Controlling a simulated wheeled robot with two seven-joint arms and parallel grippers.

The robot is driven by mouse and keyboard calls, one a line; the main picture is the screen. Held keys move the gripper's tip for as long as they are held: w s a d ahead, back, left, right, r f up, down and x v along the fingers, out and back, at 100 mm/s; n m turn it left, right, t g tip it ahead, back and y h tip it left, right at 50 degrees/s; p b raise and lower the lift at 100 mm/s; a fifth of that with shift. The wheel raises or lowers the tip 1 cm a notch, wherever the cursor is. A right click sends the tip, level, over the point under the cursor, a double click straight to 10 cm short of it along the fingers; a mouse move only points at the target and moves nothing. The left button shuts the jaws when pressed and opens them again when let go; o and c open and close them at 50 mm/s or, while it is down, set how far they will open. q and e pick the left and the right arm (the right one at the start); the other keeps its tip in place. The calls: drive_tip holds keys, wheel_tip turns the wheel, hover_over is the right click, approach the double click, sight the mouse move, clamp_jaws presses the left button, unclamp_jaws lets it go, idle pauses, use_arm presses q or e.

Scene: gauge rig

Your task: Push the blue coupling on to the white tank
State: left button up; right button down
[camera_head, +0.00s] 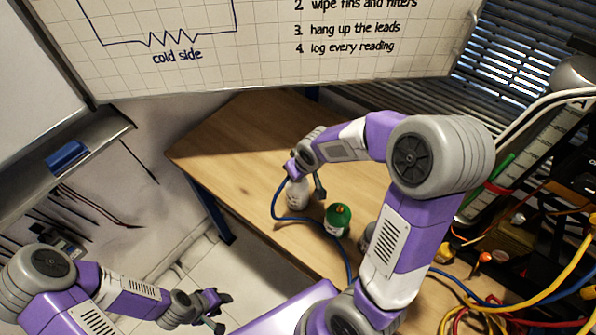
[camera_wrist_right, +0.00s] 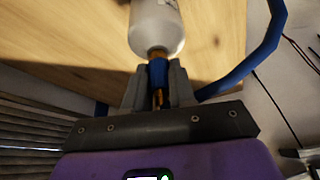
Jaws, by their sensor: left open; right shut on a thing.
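The white tank (camera_head: 297,194) stands on the wooden table (camera_head: 240,130) and also shows at the top of the wrist view (camera_wrist_right: 157,28). My right gripper (camera_head: 304,178) is at the tank's top end. In the wrist view its fingers are shut on the blue coupling (camera_wrist_right: 158,73), which lines up with the tank's end. A bit of brass shows between coupling and tank; I cannot tell how far the coupling is on. Another brass part (camera_wrist_right: 158,98) shows behind the coupling. A blue hose (camera_wrist_right: 252,66) runs from beside the fingers. My left gripper (camera_head: 221,309) is open and empty, off the table.
A green canister (camera_head: 338,219) with an orange top stands close to the right of the white tank. The blue hose loops around the tank's left and front. Cables and equipment crowd the right side. A whiteboard (camera_head: 260,45) stands behind. The table's far left is clear.

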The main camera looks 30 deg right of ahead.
drive_tip(key=c, duration=1.1)
unclamp_jaws()
drive_tip(key=shift+o, duration=0.4)
drive_tip(key=o, duration=0.5)
drive_tip(key=shift+p+v, duration=0.8)
drive_tip(key=shift+v, duration=3.05)
